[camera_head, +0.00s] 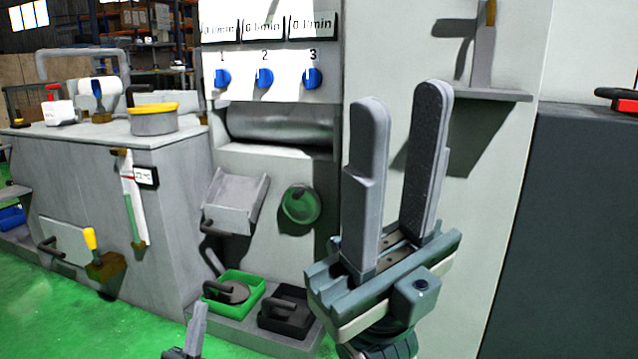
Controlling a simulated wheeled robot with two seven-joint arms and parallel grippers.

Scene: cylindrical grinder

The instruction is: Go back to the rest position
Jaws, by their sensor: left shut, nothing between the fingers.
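My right gripper (402,98) is large in the foreground, right of centre, with its fingers pointing up. Its two grey fingers stand apart with nothing between them. My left gripper (197,317) shows only in part at the bottom edge, left of centre. Its fingers point up and are shut, with nothing held. The rest of the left arm is below the frame. The grinder (270,165) stands behind both grippers. No contact between either gripper and the machine is visible.
The grinder has blue knobs (264,78) and a green round button (301,204). A green tray (240,284) and a black tray (287,318) sit low on a ledge. A grey cabinet (180,200) stands left, a dark cabinet (575,220) right. Green floor (90,325) is open at lower left.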

